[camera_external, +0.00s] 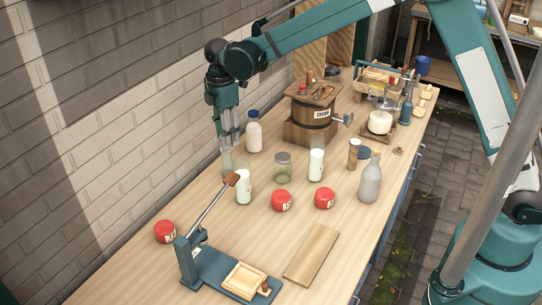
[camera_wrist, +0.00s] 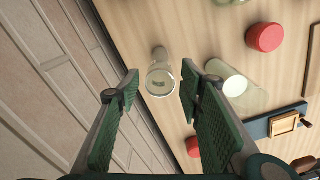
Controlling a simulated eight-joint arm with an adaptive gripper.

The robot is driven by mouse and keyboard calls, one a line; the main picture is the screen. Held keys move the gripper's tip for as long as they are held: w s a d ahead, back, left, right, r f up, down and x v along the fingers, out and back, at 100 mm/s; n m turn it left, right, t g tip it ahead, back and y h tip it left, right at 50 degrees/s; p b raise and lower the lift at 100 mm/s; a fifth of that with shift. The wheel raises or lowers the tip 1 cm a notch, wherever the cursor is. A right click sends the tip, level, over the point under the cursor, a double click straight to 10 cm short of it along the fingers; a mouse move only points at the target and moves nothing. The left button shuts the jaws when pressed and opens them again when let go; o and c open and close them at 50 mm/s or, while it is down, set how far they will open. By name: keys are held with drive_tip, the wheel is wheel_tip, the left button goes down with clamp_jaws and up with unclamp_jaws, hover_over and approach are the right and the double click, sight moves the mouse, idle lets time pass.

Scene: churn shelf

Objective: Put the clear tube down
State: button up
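The clear tube (camera_external: 226,163) stands upright on the wooden table near the brick wall, left of a glass with white contents (camera_external: 243,188). In the wrist view the clear tube (camera_wrist: 160,78) shows from above, in line with the gap between my fingers. My gripper (camera_external: 229,142) points down just above the tube. Its green fingers (camera_wrist: 160,92) are spread apart, with visible space on both sides of the tube. I see no finger touching it.
A white bottle (camera_external: 254,132), an empty jar (camera_external: 283,168) and another white-filled glass (camera_external: 316,163) stand nearby. Red round lids (camera_external: 281,200) lie in front. A blue lever press (camera_external: 210,262) stands at the front left. A wooden churn (camera_external: 311,115) is behind. A board (camera_external: 311,254) lies front right.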

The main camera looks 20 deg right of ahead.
drive_tip(key=d+r+m+t, duration=0.1)
drive_tip(key=d+r+m, duration=0.3)
drive_tip(key=d+r, duration=0.55)
drive_tip(key=s+d+r+m+t+y, duration=0.1)
drive_tip(key=d+r+m, duration=0.25)
drive_tip(key=d, duration=1.15)
drive_tip(key=d+r+m+t, duration=0.1)
drive_tip(key=d+r+m, duration=0.2)
drive_tip(key=d+r, duration=0.7)
drive_tip(key=s+d+f+m+t, duration=0.2)
drive_tip(key=s+d+m, duration=0.4)
drive_tip(key=s+d, duration=0.4)
drive_tip(key=s+d+f+m+t+h, duration=0.1)
drive_tip(key=s+d+m, duration=0.5)
drive_tip(key=d, duration=1.4)
drive_tip(key=s+f+t, duration=0.1)
drive_tip(key=s+f, duration=0.1)
drive_tip(key=s, duration=0.2)
drive_tip(key=shift+s+d+f, duration=0.2)
drive_tip(key=shift+s+d, duration=0.15)
drive_tip(key=shift+d, duration=0.05)
